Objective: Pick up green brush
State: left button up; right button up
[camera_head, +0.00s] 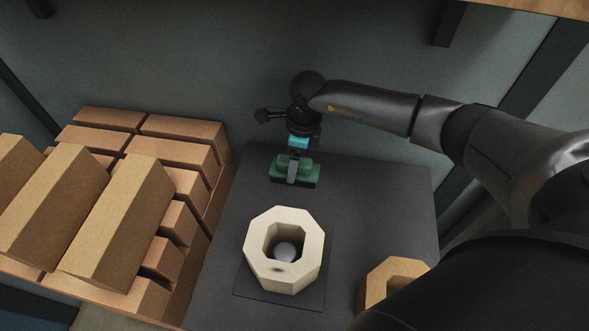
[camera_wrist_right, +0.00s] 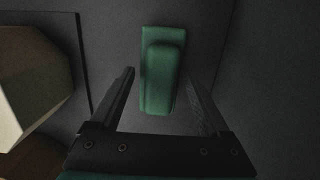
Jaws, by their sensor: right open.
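The green brush (camera_head: 308,174) lies on the dark grey table mat near its far edge in the head view. In the right wrist view the green brush (camera_wrist_right: 162,70) lies lengthwise, with a raised narrower part on a wider base. My right gripper (camera_head: 291,181) is above the brush and partly hides it. In the wrist view its two fingers (camera_wrist_right: 163,88) are open, one on each side of the brush's near end, with gaps on both sides. My left gripper is not in view.
A cream octagonal block (camera_head: 257,265) with a hole holding a grey ball (camera_head: 285,251) stands nearer on a dark square. A tan block (camera_head: 388,274) is at the lower right. Stacked bricks (camera_head: 112,215) fill the left side. The dark surface (camera_head: 372,205) right of the brush is clear.

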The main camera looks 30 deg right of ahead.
jog(key=shift+f, duration=0.15)
jog(key=c, duration=1.2)
jog(key=shift+c, duration=0.2)
notch_tip(320, 180, up, 11)
jog(key=shift+f+p, duration=0.2)
jog(key=shift+p, duration=0.9)
